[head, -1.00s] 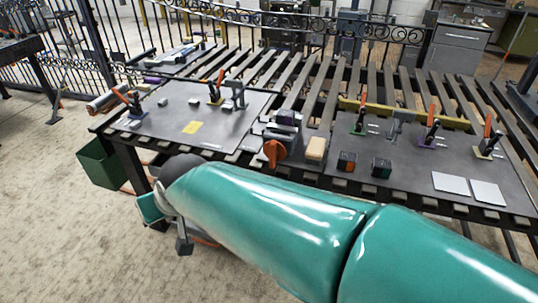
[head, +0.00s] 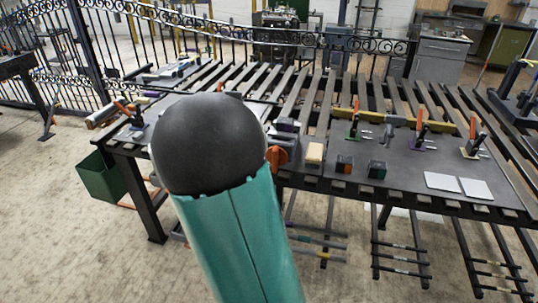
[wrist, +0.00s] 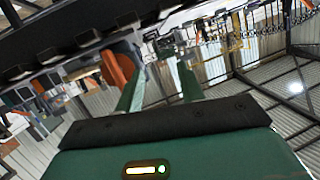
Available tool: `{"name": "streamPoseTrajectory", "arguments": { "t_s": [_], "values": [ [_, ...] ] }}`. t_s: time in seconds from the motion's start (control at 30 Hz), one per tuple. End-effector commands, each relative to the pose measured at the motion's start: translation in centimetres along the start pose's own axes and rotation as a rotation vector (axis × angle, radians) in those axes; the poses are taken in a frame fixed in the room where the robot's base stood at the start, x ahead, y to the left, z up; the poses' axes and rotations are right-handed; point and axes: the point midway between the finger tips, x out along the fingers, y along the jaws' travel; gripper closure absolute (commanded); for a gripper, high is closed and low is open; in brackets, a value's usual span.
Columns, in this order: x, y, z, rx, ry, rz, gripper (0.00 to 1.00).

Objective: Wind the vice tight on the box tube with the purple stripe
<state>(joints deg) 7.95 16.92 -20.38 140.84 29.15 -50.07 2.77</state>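The vice (head: 287,126) stands at the front edge of the slatted table, with an orange handle (head: 277,156) facing the front. A greyish-purple piece shows at its top, but I cannot tell whether it is the box tube with the purple stripe. My arm's dark joint covers part of the table left of the vice. My gripper is hidden in the head view. In the wrist view my gripper (wrist: 162,68) has its two green fingers apart with nothing visibly between them. The orange handle (wrist: 116,70) shows there left of the fingers, apart from them as far as I can tell.
A tan block (head: 314,153) and two dark blocks (head: 344,164) sit right of the vice. Dark bars with coloured bands (head: 400,258) lie below the table. A green bin (head: 103,176) is at left.

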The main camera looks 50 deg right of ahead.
Motion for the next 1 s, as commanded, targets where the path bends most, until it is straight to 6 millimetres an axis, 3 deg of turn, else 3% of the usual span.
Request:
{"name": "streamPoseTrajectory", "arguments": {
  "t_s": [0.03,0.1,0.27,0.43,0.57,1.0],
  "values": [
    [0.9,2.2,0.3,-0.022,0.056,0.059,0.62],
    [1.5,4.7,0.1,-0.050,0.142,0.122,0.62],
    [1.6,8.0,-0.6,-0.106,0.275,0.209,0.62],
    [1.9,8.7,-1.0,-0.120,0.310,0.227,0.62],
    [3.3,8.9,-1.5,-0.118,0.311,0.227,0.62],
    [11.1,10.6,-4.1,-0.118,0.310,0.225,0.62]
  ]
}}
